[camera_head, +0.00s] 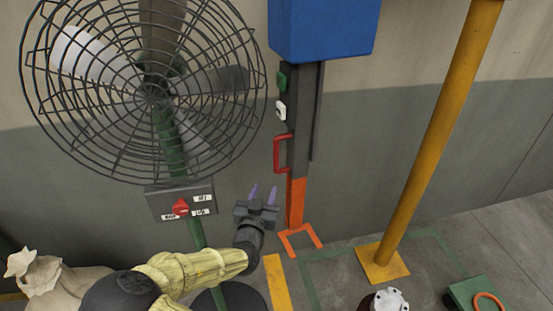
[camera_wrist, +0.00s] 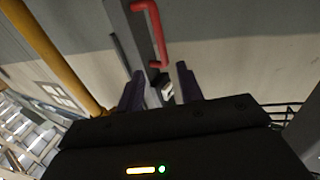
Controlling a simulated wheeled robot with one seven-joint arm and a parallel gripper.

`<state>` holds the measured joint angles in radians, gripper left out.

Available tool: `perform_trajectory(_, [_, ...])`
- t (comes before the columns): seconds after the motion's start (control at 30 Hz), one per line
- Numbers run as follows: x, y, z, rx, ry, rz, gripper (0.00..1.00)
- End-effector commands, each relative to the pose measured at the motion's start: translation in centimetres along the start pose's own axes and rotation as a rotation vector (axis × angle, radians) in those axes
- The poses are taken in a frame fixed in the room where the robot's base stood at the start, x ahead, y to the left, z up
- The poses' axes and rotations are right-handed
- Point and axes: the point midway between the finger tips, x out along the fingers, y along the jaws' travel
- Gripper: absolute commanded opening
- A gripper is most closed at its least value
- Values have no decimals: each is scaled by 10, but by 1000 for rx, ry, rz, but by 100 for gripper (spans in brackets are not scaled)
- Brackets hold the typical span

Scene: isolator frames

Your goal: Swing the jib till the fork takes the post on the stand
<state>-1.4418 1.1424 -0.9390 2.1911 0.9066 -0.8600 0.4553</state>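A dark upright bar (camera_head: 303,115) runs down from a blue box (camera_head: 325,28). Its lower part is orange (camera_head: 296,203) and ends in an orange U-shaped fork (camera_head: 300,240) near the floor. A red handle (camera_head: 278,154) is fixed to the bar's left side; it also shows in the wrist view (camera_wrist: 160,35). A yellow post (camera_head: 437,140) stands on a square yellow base (camera_head: 382,265), right of the fork and apart from it. My gripper (camera_head: 262,193) is open and empty, below and left of the handle. Its two fingers (camera_wrist: 160,88) point toward the bar in the wrist view.
A caged fan (camera_head: 150,95) on a green pole stands left, with a red-knobbed switch box (camera_head: 180,202). A sack (camera_head: 55,280) lies lower left. A red and white fitting (camera_head: 385,300) and a green block with orange ring (camera_head: 482,296) are at lower right.

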Motion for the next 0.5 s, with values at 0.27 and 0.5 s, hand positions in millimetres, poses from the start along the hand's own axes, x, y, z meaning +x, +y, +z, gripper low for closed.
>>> perform_trajectory(0.27, [2, 1, 0, 0, -5, 2, 37])
perform_trajectory(0.5, [25, 1, 0, -1, -6, 4, 37])
